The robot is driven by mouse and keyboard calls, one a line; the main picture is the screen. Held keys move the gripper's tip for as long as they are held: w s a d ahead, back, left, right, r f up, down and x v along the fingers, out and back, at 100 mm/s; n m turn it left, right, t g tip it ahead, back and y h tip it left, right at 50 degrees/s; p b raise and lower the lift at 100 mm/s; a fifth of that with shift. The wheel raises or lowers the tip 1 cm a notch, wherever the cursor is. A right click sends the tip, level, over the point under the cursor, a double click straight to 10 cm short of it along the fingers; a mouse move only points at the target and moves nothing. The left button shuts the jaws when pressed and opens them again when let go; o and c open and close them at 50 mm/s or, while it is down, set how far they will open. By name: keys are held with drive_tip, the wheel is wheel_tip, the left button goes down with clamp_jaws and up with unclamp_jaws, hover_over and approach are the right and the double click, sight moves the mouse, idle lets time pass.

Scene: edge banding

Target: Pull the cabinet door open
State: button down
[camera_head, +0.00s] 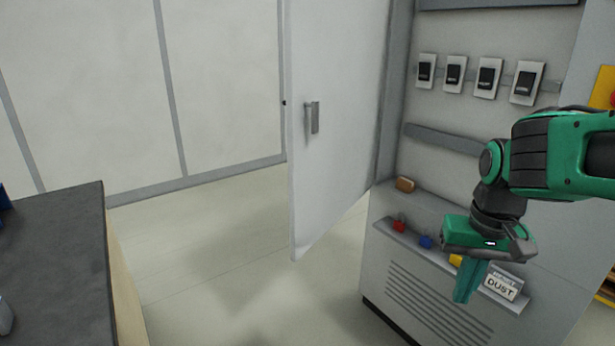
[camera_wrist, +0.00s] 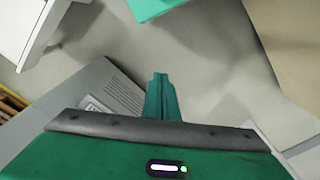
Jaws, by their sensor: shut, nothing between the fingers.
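The white cabinet door (camera_head: 340,120) stands swung wide open at its hinge side on the right, in the head view. Its grey handle (camera_head: 312,118) faces me near the door's free edge. The cabinet's inside (camera_head: 460,130) is exposed, with several black switches (camera_head: 490,78) in a row. My gripper (camera_head: 468,283) is shut and empty, pointing down in front of the cabinet's lower part, to the right of the door and apart from it. The wrist view shows the closed green fingers (camera_wrist: 160,95) over the floor.
A dark-topped bench (camera_head: 50,250) stands at the left. Floor between bench and door is clear.

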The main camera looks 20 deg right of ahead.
drive_tip(key=w+a+r+m+t, duration=0.1)
drive_tip(key=w+a+r+t, duration=0.1)
drive_tip(key=w+a+r, duration=0.5)
drive_tip(key=w+a+r+m+t, duration=0.1)
drive_tip(key=w+a+r+t, duration=0.25)
drive_tip(key=w, duration=0.85)
drive_tip(key=w+a+r+t, duration=0.1)
drive_tip(key=w+a+r, duration=0.4)
drive_tip(key=w, duration=0.4)
approach(307, 184)
wheel_tip(307, 184, down, 4)
drive_tip(key=w, duration=0.1)
drive_tip(key=shift+w+r, duration=0.15)
drive_tip(key=shift+w, duration=0.5)
drive_tip(key=shift+m, duration=0.3)
